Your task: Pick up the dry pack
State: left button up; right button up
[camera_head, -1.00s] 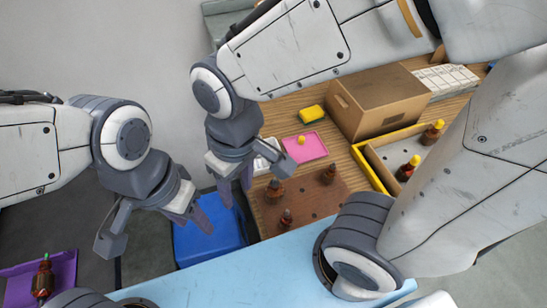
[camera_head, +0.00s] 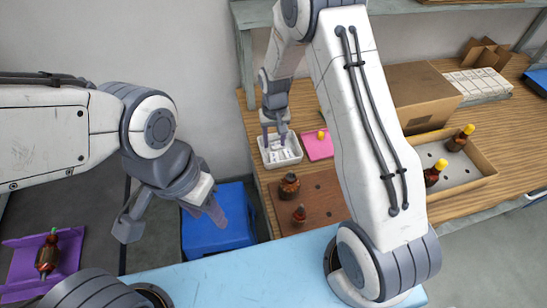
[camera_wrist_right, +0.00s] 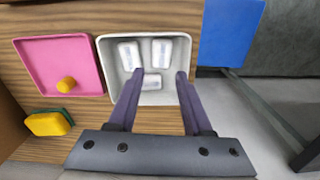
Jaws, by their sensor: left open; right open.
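The dry packs are small white packets in a white tray (camera_wrist_right: 103,82). In the right wrist view, two lie side by side at the far end, a left pack (camera_wrist_right: 129,56) and a right pack (camera_wrist_right: 161,53). A nearer pack (camera_wrist_right: 152,83) lies between my fingertips in the picture. My right gripper (camera_wrist_right: 157,77) is open and empty, fingers reaching down over the tray; contact cannot be told. In the head view, my right gripper (camera_head: 276,138) is over the tray (camera_head: 294,159). My left gripper (camera_head: 172,218) is open and empty, left of the blue bin.
A pink tray (camera_head: 319,146) with a yellow-topped piece sits beside the white tray. A brown board (camera_head: 325,208) holds armatures (camera_head: 289,187). A blue bin (camera_head: 215,222) is left of the table.

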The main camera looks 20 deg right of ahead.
aim_at(274, 156)
jog(key=f, duration=0.1)
jog(key=f+p, duration=0.1)
jog(key=f, duration=0.1)
jog(key=f+p, duration=0.1)
jog(key=f, duration=0.1)
jog(key=shift+s+a+f, duration=0.15)
jog(key=shift+s+f, duration=0.1)
jog(key=shift+s, duration=0.05)
jog(key=shift+f, duration=0.35)
jog(key=shift+c, duration=0.3)
grip_shut()
